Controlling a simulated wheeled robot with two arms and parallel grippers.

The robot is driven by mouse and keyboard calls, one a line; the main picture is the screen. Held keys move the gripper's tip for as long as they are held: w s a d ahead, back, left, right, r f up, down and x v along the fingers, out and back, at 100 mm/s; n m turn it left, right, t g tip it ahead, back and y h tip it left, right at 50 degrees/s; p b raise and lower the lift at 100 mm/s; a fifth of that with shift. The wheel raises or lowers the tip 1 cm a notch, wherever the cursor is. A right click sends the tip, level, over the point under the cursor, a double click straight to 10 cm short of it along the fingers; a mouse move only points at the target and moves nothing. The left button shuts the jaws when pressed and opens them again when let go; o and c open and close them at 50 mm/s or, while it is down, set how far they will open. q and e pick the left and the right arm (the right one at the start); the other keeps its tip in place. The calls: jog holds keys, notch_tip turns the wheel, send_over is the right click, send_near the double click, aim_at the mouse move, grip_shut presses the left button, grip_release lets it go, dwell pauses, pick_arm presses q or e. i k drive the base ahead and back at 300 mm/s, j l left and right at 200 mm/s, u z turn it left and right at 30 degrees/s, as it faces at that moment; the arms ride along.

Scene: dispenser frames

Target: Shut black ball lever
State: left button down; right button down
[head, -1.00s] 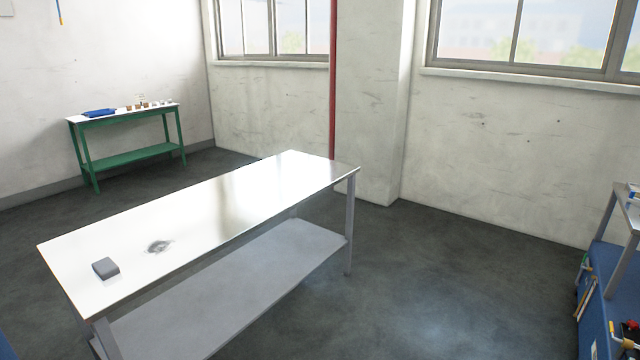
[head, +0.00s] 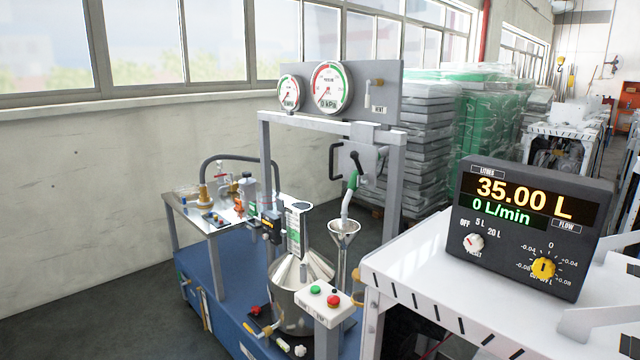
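A dispenser frame stands in the middle of the head view. A black lever with a rounded end (head: 354,156) shows at its upper part, in front of a grey plate, above a green-handled nozzle (head: 351,183). I cannot tell for sure that this is the black ball lever, or whether it is open or shut. The nozzle points down into a metal funnel (head: 344,228). A steel vessel (head: 290,305) stands below. Neither of my grippers is in view.
A black display box (head: 535,225) reading 35.00 L and 0 L/min stands on a white table (head: 420,275) at right. Two gauges top the frame, the larger (head: 331,88) at 0 kPa. A button box (head: 325,300) stands in front. Wrapped stacks (head: 480,120) stand behind.

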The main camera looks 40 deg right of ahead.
aim_at(354, 155)
jog(key=i+l+z, duration=0.1)
jog(key=i+z, duration=0.8)
jog(key=i, duration=0.15)
jog(key=u, duration=0.35)
jog(key=j, duration=0.1)
